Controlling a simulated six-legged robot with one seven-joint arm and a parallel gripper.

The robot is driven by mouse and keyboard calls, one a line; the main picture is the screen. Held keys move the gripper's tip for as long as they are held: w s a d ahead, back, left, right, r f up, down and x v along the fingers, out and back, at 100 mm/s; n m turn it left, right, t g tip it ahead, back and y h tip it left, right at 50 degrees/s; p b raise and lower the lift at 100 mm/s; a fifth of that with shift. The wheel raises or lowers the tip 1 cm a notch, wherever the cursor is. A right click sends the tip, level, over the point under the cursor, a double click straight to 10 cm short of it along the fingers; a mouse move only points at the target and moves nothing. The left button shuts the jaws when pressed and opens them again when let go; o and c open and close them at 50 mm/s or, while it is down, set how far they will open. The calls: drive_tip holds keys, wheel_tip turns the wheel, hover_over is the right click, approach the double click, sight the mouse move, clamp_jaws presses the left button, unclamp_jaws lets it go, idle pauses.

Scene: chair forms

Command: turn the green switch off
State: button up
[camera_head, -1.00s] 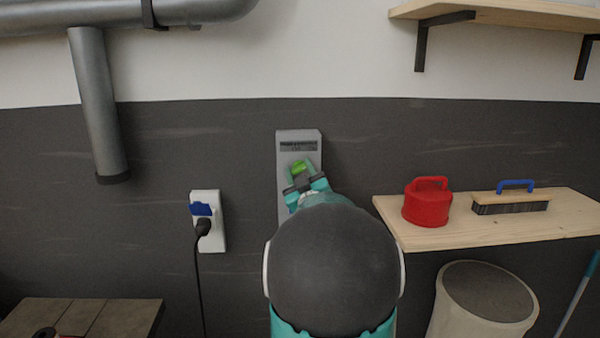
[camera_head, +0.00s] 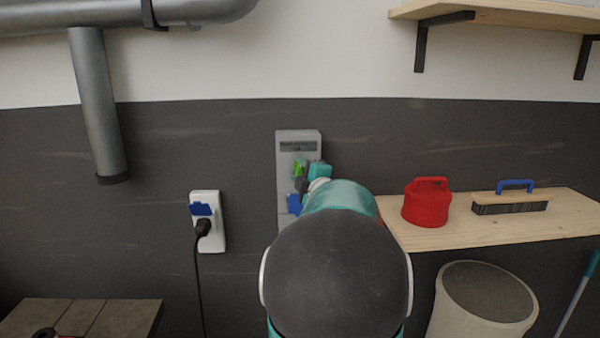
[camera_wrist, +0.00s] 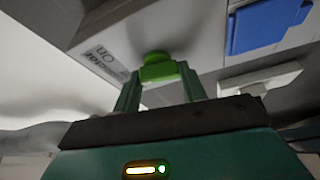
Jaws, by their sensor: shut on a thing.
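The green switch (camera_head: 299,167) is on the upper part of a grey wall box (camera_head: 299,137). In the wrist view the green switch (camera_wrist: 158,68) sits between the two teal fingers of my gripper (camera_wrist: 160,84), which is shut on it. The box face (camera_wrist: 183,25) there carries a label with "ON" printed near the switch. In the head view my gripper (camera_head: 305,178) is at the box, and my arm hides part of the box's lower half.
A blue cover (camera_head: 294,204) is lower on the same box. A white socket (camera_head: 208,240) with a black plug is left. A wooden shelf (camera_head: 470,230) at right bears a red container (camera_head: 427,203) and a brush (camera_head: 512,200). A bin (camera_head: 450,310) stands below.

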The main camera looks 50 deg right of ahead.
drive_tip(key=shift+n+g+y, duration=0.3)
drive_tip(key=shift+n+y, duration=0.1)
drive_tip(key=shift+n, duration=0.6)
drive_tip(key=o, duration=1)
drive_tip(key=v, duration=1.3)
drive_tip(key=shift+s+a, duration=0.25)
drive_tip(key=shift+s, duration=0.1)
